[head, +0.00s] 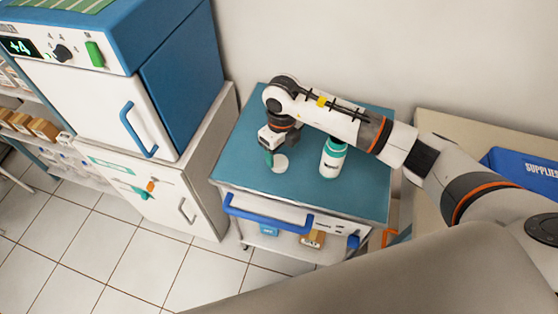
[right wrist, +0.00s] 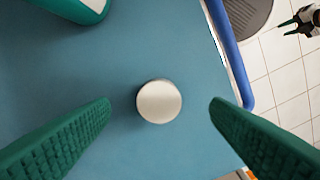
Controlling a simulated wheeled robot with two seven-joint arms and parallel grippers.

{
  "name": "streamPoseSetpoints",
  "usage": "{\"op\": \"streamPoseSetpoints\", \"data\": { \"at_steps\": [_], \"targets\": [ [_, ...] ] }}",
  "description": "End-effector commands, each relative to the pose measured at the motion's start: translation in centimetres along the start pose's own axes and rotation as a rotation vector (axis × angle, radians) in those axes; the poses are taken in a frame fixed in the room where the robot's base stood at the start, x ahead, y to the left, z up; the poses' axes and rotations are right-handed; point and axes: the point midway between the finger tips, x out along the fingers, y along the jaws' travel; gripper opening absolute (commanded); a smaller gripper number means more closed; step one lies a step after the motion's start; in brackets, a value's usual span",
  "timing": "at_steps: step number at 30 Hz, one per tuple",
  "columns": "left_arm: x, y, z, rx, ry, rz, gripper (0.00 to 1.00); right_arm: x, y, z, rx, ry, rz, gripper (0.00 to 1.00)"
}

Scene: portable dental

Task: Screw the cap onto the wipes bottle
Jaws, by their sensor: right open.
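The cap (head: 280,163) is a round, pale disc lying on the blue top of the cart (head: 240,160). In the right wrist view the cap (right wrist: 159,102) lies between the spread fingers, with a gap on both sides. My right gripper (head: 272,157) is open and empty, pointing down over the cap; its green fingers also show in the right wrist view (right wrist: 160,105). The wipes bottle (head: 332,158), white and green, stands upright to the right of the cap. Part of it shows at the top left of the right wrist view (right wrist: 85,8). My left gripper (right wrist: 302,22) appears small and far off there.
A blue and white cabinet unit (head: 180,80) stands left of the cart. The cart has a blue front handle (head: 265,215) and a lower shelf with small boxes. A blue supplies bin (head: 520,168) is at the right. The cart top left of the cap is clear.

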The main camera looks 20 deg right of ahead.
Motion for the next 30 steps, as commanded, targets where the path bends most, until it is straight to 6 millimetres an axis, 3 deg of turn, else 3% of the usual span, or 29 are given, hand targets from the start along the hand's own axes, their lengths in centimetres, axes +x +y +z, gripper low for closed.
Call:
{"op": "streamPoseSetpoints", "data": {
  "at_steps": [5, 15, 27, 30],
  "targets": [
    [-0.3, 0.0, 0.0, 0.001, 0.000, 0.000, 0.36, 0.3, 0.0, -0.2, 0.000, -0.001, -0.001, 0.71],
    [-1.4, 0.0, 0.1, 0.001, -0.001, 0.000, 0.36, 4.7, 0.0, -1.1, 0.001, -0.001, -0.002, 0.71],
    [-1.4, 0.0, 0.2, 0.002, -0.001, 0.000, 0.36, 5.2, 0.1, -1.1, 0.000, 0.000, 0.000, 0.71],
    [-1.4, 0.0, 0.2, 0.002, -0.001, 0.000, 0.36, 5.1, 0.1, -1.1, 0.000, 0.000, 0.000, 0.55]
  ]
}}
